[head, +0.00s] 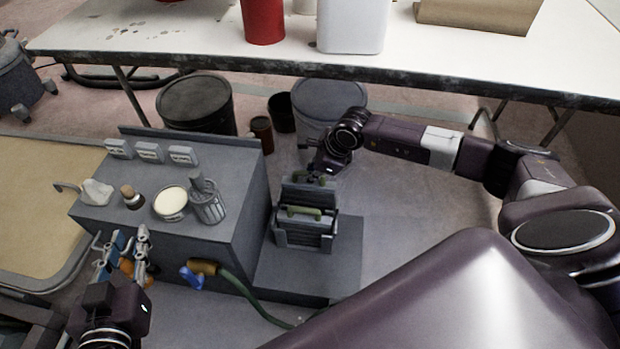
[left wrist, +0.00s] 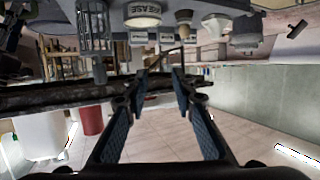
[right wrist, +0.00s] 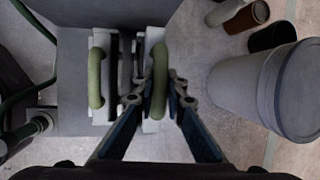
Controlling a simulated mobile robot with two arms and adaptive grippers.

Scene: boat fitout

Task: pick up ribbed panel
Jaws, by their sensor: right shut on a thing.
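Two grey panels with green bar handles stand side by side on a low grey step. My right gripper (head: 322,170) is shut on the green handle (right wrist: 158,82) of the rear panel (head: 294,188), which I take as the ribbed panel. In the right wrist view the fingertips (right wrist: 160,98) close around that handle. The front panel (head: 304,232) stands in front with its handle (right wrist: 97,78) free. Whether the held panel is clear of its place cannot be told. My left gripper (head: 124,243) is open and empty before the grey cabinet; its spread fingers show in the left wrist view (left wrist: 160,82).
The grey cabinet (head: 235,240) holds a grease tin (head: 171,203), a wire-caged lamp (head: 208,202), a brush and sockets. A blue-handled hose nozzle (head: 198,272) hangs at its front. Drums (head: 197,101) stand behind, under a white table (head: 180,50). Floor right of the step is clear.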

